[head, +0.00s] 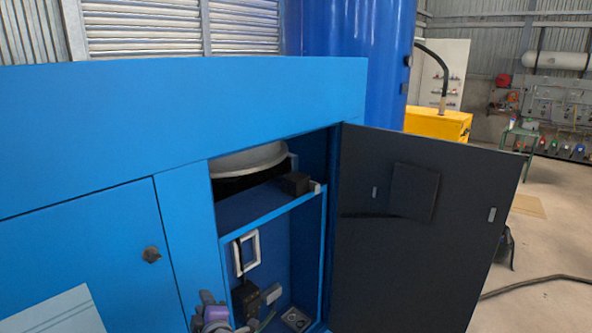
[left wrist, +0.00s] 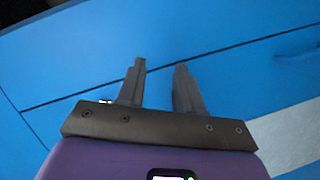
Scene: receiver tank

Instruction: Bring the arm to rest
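My left gripper (head: 208,298) is at the bottom of the head view, in front of the blue cabinet (head: 180,100) and low beside its open compartment. In the left wrist view its two dark fingers (left wrist: 160,66) stand apart with nothing between them. They point toward a blue panel with a dark seam (left wrist: 85,92). Whether the fingertips touch the panel cannot be told. My right gripper is in neither view.
A dark cabinet door (head: 420,240) stands open to the right. The compartment holds a white frame (head: 246,252) and a black box (head: 294,183). A blue tank (head: 355,70) and yellow cabinet (head: 436,123) stand behind.

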